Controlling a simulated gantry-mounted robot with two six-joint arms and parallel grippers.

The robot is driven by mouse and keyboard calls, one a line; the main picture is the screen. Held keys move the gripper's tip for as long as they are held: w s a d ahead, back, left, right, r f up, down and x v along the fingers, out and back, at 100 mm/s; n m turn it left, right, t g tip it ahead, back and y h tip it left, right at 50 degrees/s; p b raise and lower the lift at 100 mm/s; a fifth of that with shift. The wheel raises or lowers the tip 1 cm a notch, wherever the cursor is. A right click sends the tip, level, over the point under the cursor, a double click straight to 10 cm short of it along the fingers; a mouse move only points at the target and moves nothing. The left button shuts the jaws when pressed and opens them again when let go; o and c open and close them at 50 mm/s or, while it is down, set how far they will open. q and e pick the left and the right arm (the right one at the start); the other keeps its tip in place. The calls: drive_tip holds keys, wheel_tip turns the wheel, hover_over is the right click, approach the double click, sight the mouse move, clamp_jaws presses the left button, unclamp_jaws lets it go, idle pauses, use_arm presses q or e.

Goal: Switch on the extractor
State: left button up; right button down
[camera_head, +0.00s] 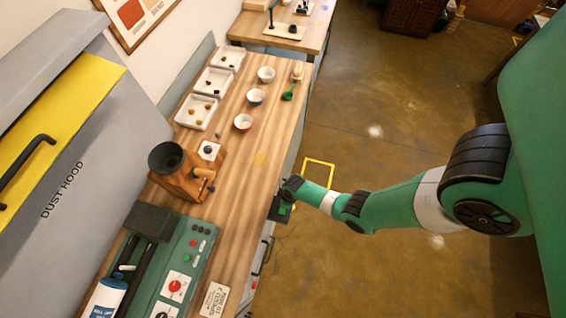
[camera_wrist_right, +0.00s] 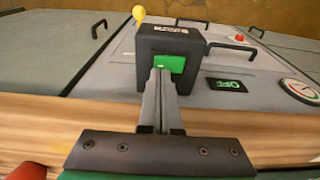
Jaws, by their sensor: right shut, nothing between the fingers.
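The box also shows in the head view (camera_head: 275,211), just off the bench's right edge. My right gripper (camera_wrist_right: 162,76) is shut and empty, with its fingertips at the green rocker's left part. I cannot tell if they touch it. A small dark display (camera_wrist_right: 227,85) right of the box shows green letters that look like "OFF". A yellow knob (camera_wrist_right: 138,14) stands beyond the box. My left gripper is not in view.
The wooden bench (camera_head: 262,135) holds white trays, small bowls, a wooden grinder (camera_head: 182,178) and a green control panel (camera_head: 186,262). The grey dust hood (camera_head: 62,235) stands at left. Cabinet handles (camera_wrist_right: 232,46) and a gauge (camera_wrist_right: 301,92) are near the box. Floor right of the bench is open.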

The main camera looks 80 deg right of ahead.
drive_tip(key=shift+f+b, duration=0.8)
drive_tip(key=shift+f, duration=0.1)
drive_tip(key=shift+r, duration=0.1)
wheel_tip(320, 180, up, 7)
drive_tip(key=p, duration=0.7)
idle(0.3)
